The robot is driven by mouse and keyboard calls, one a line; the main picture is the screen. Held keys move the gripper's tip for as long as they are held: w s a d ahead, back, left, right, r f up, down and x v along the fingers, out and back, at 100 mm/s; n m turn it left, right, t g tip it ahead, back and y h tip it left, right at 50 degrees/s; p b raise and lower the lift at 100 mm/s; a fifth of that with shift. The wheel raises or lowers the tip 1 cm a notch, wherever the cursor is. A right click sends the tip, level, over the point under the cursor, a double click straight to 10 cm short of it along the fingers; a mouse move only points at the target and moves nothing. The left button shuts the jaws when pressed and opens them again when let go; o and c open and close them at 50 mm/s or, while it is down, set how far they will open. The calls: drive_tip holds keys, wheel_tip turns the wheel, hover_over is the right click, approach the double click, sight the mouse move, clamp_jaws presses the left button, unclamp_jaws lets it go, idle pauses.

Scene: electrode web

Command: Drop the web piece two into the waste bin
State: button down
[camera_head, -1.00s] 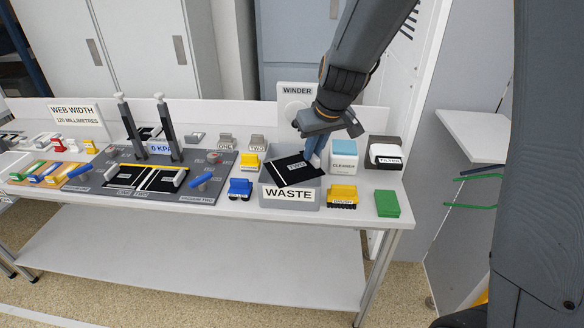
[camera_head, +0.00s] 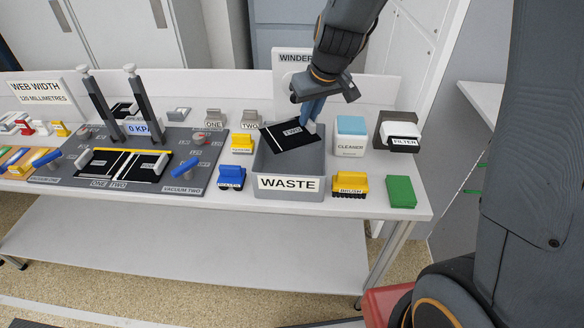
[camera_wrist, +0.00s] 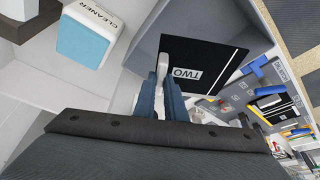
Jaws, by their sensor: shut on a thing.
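The black web piece two (camera_head: 289,136), labelled TWO with a white stripe, is held tilted at the mouth of the grey waste bin (camera_head: 290,184). My gripper (camera_head: 312,110), with blue fingers, is shut on the edge of the piece above the bin's back right part. In the wrist view, the gripper (camera_wrist: 163,75) pinches web piece two (camera_wrist: 212,60) at its edge, with the grey bin wall (camera_wrist: 185,16) around and behind it.
The cleaner bottle (camera_head: 350,137) and filter box (camera_head: 402,137) stand right of the bin. A yellow brush (camera_head: 350,184) and a green block (camera_head: 401,192) lie at the front right. The blue roller (camera_head: 231,177) and the vacuum board (camera_head: 125,160) are left. The winder (camera_head: 294,75) is behind.

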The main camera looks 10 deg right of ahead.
drive_tip(key=shift+f+b, duration=0.75)
drive_tip(key=shift+f, duration=0.55)
drive_tip(key=c, duration=1.7)
unclamp_jaws()
drive_tip(key=shift+c, duration=0.2)
drive_tip(key=shift+r, duration=0.15)
drive_tip(key=shift+b+v, duration=0.45)
drive_tip(key=shift+v, duration=3.35)
drive_tip(key=shift+s, duration=0.1)
